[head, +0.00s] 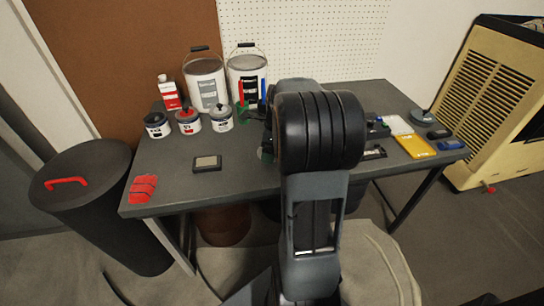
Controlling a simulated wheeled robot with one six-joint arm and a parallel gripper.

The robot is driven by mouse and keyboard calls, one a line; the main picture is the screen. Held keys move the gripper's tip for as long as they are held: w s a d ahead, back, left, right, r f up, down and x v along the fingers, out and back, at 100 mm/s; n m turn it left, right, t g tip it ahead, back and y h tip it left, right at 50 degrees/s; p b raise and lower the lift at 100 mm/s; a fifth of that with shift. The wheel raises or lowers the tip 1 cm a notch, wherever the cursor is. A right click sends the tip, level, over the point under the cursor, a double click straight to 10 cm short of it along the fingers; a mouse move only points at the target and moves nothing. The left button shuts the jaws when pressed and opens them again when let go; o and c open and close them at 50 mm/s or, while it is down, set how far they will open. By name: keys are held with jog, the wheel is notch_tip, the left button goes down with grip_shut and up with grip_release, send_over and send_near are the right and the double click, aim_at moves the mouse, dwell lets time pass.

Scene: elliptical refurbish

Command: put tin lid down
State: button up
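Three small white tins stand in a row at the back left of the grey table (250,195). The left tin (157,129) has a dark top, the middle tin (189,126) a red top, and the right tin (222,124) a grey top with a knob. A round grey disc (420,118) lies at the table's back right; I cannot tell whether it is a tin lid. My arm stands up across the middle of the view and hides part of the table. My gripper does not show, so I cannot see whether it holds a lid.
A red and white bottle (168,93) and two pails (205,85) (247,72) stand behind the tins. A dark square pad (207,163) and a red item (143,189) lie in front. A yellow item (414,147) lies right. The front-left tabletop is mostly clear.

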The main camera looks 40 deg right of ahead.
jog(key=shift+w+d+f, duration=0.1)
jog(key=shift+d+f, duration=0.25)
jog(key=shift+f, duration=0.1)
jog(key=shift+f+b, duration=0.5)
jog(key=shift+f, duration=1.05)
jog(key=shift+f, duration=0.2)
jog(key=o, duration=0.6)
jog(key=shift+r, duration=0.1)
